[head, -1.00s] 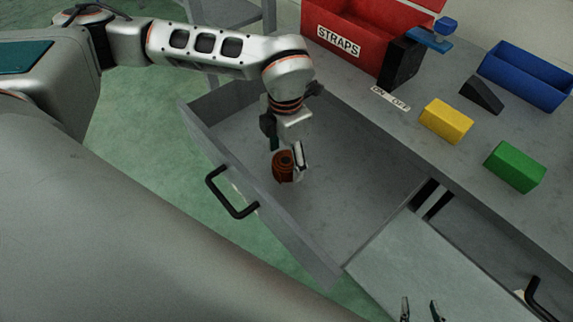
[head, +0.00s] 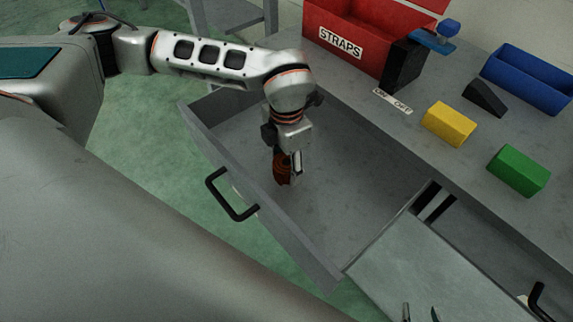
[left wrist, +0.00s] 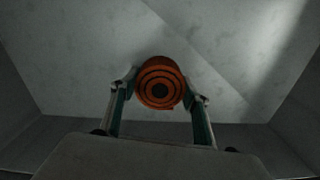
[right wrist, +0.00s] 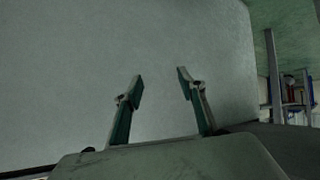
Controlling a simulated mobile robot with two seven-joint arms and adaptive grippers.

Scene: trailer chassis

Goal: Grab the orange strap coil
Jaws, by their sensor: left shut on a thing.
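The orange strap coil (head: 281,172) is in the open grey drawer (head: 345,205), partly hidden by my left gripper in the head view. My left gripper (head: 288,170) points down into the drawer and is shut on the coil. In the left wrist view the coil (left wrist: 160,84) shows its dark round centre and orange rings, with a fingertip on each side. My right gripper (right wrist: 158,84) is open and empty; its fingertips show at the bottom of the head view (head: 420,314).
A red box labelled STRAPS (head: 340,41) stands on the bench (head: 400,130). A yellow block (head: 449,124), a green block (head: 518,170), a black wedge (head: 484,97) and a blue bin (head: 527,77) are also on it. The drawer has a black handle (head: 232,205). The drawer floor around the coil is clear.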

